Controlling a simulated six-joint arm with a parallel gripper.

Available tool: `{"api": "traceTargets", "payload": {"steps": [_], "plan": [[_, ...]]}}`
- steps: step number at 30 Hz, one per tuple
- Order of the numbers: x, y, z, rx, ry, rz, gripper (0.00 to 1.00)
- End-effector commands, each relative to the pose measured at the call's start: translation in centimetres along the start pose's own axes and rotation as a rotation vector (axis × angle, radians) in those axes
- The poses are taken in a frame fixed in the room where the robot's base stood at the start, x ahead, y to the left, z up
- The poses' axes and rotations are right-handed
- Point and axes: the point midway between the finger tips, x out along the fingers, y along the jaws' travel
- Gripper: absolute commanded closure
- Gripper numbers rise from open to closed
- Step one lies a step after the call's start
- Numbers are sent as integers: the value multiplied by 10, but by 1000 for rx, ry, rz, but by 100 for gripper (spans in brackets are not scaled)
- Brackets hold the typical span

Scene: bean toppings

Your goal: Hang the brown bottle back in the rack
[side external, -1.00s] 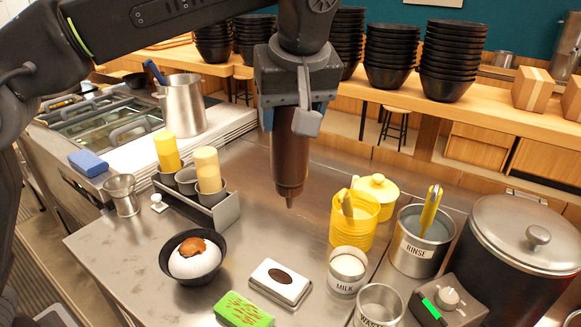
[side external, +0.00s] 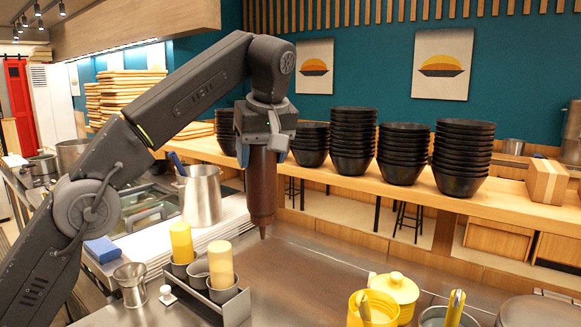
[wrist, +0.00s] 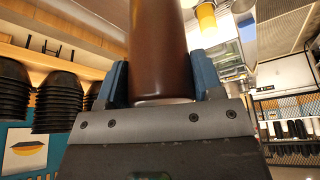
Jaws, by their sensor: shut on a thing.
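The brown bottle (side external: 263,190) hangs upright with its nozzle down, held in the air by my gripper (side external: 263,148). In the wrist view the brown bottle (wrist: 158,50) stands between the two blue fingers of my gripper (wrist: 160,82), which are shut on it. The grey rack (side external: 237,307) is on the counter, below and left of the bottle's nozzle. Two yellow-topped bottles (side external: 181,242) (side external: 221,264) stand in its end holders. The middle holder (side external: 196,273) between them looks empty. The brown bottle is clear of the rack.
A metal cup (side external: 131,285) and a small white-knobbed item (side external: 167,294) stand left of the rack. A steel pitcher (side external: 202,196) stands behind it. The counter between is clear.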

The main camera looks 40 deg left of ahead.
Motion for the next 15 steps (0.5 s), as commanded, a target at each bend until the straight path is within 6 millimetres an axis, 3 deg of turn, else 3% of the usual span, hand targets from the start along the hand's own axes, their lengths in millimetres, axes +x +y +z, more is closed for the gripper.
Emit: {"api": "traceTargets", "payload": {"steps": [1,6,9,15], "plan": [[10,-7,-25,-39,-1,-13,50],[36,-34,-93,-136,-8,-48,50],[49,-52,-124,-181,-11,-65,50],[66,-82,-168,-246,-13,-90,50]]}}
